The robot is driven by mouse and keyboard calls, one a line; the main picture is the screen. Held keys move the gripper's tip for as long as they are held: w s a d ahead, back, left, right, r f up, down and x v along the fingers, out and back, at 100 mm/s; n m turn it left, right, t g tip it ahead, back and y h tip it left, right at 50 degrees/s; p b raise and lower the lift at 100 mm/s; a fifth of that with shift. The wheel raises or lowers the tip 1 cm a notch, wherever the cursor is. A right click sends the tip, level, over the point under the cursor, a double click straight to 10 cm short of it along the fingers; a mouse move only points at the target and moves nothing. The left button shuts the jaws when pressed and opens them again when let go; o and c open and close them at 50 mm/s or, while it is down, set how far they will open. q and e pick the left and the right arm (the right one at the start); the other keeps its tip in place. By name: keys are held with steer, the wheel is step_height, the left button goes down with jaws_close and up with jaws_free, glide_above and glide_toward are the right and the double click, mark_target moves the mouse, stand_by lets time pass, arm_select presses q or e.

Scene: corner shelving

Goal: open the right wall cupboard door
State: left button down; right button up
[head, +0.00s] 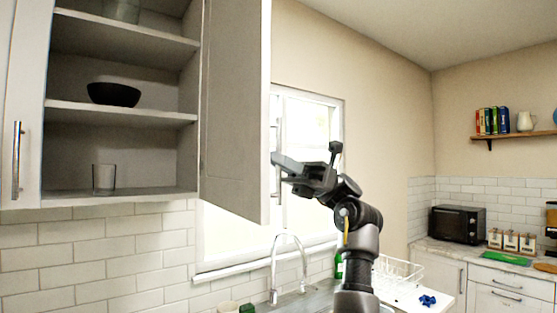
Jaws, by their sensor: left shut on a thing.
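The right wall cupboard door (234,100) stands swung wide open, its inner face toward me. Its bar handle (279,130) sticks out past the door's free edge on the far side. My left gripper (279,160) is at this handle, beside the door edge, and is shut on it. The gripper hides part of the handle. The left cupboard door (19,150) shows at the left edge with its own bar handle (17,158). My right gripper is not in view.
The open cupboard's shelves hold a black bowl (114,94) and a glass (104,178). Below the door is a sink tap (287,262). A window (310,130) is behind my arm. A microwave (457,224) stands on the right counter.

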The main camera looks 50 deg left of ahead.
arm_select(q)
steer(key=c, duration=1.5)
jaws_free()
steer(key=shift+s, duration=0.15)
steer(key=b+v, duration=0.2)
steer(key=v, duration=0.9)
